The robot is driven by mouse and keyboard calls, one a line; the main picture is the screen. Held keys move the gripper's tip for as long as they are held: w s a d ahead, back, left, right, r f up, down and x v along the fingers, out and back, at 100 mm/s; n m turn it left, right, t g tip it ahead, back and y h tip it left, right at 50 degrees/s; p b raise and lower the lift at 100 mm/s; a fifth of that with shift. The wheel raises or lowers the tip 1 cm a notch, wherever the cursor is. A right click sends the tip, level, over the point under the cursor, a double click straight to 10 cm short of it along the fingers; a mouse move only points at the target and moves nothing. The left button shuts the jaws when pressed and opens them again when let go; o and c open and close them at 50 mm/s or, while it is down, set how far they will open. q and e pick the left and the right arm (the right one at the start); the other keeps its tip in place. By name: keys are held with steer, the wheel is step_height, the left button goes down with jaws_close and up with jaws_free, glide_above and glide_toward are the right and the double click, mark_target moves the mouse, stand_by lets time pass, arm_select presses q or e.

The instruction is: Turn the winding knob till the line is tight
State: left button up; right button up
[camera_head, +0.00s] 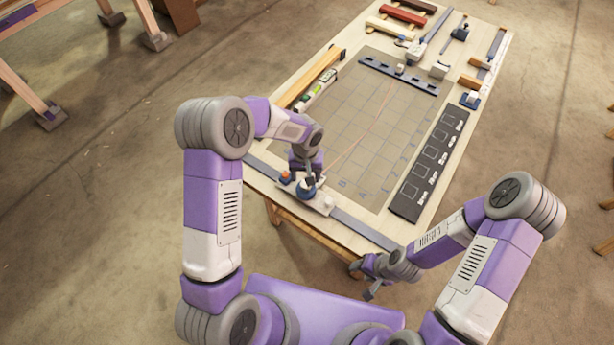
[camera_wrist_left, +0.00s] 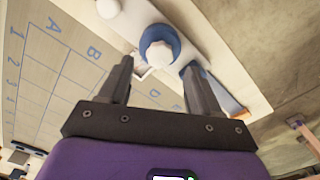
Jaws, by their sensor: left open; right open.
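The winding knob, a white cap on a blue round base, shows in the left wrist view (camera_wrist_left: 158,48) between and just beyond the fingertips of my left gripper (camera_wrist_left: 159,68). In the head view the blue knob (camera_head: 308,193) sits on a pale plate (camera_head: 323,205) at the table's near edge, partly hidden by my left gripper (camera_head: 305,180). My left gripper is open above it; I cannot tell whether a finger touches it. A faint orange line (camera_head: 378,118) runs across the gridded mat; its tightness cannot be told. My right gripper (camera_head: 372,288) is open and empty, off the near edge.
The gridded mat (camera_head: 350,125) is mostly clear. A dark bar (camera_head: 398,76) lies across its far end. A dark panel (camera_head: 430,165) lies along its right side, a wooden lath (camera_head: 312,76) and a level (camera_head: 316,92) along its left. Tools and blocks crowd the far end.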

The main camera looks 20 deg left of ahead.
arm_select(q)
steer(key=shift+f, duration=2.2)
steer(key=c, duration=1)
steer(key=shift+c, duration=0.2)
